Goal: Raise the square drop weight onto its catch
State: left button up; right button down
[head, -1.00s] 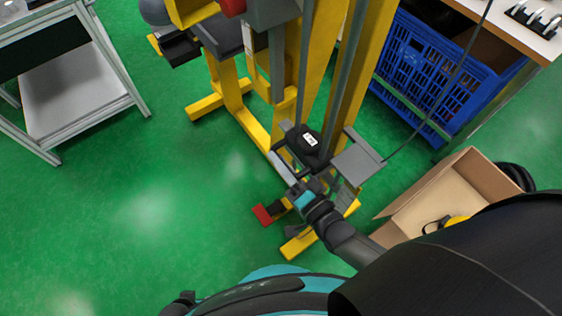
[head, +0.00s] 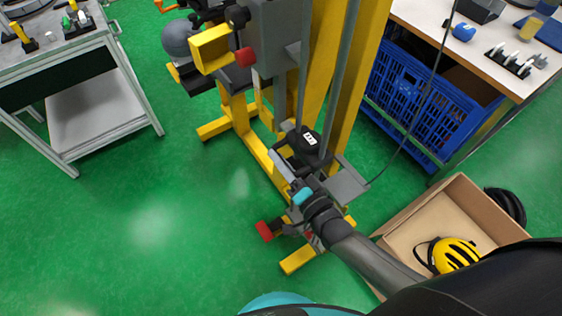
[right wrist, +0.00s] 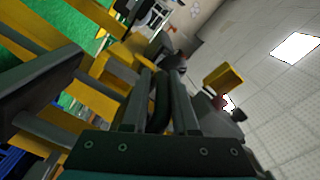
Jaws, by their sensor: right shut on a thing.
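The drop tower (head: 328,60) is a yellow frame with grey upright rails. The drop weight (head: 309,139), a dark block with a white label on top, sits low between the rails. My right gripper (head: 290,172) is at its near side, shut on a dark handle of the weight. In the right wrist view, the gripper (right wrist: 160,88) has a dark curved bar between its fingers. A yellow block (head: 211,48) with a red knob (head: 246,57) sits higher up, beside a grey housing. I cannot tell which part is the catch. My left gripper is not in view.
A grey cart (head: 97,115) stands at left. A blue crate (head: 405,95) is under the bench at right. An open cardboard box (head: 465,200) with a yellow helmet (head: 455,253) lies at lower right. A grey plate (head: 346,187) and thin cable are beside the weight. Green floor is clear at left.

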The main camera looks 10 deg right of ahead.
notch_tip(320, 180, up, 24)
jog(key=p, duration=2)
jog(key=shift+w, duration=0.15)
jog(key=c, duration=0.8)
grip_release()
jog(key=shift+a, duration=0.1)
jog(key=shift+w, duration=0.1)
jog(key=v, duration=1.5)
jog(key=shift+s+f+b, duration=0.3)
jog(key=shift+s+b, duration=0.05)
jog(key=shift+b, duration=0.1)
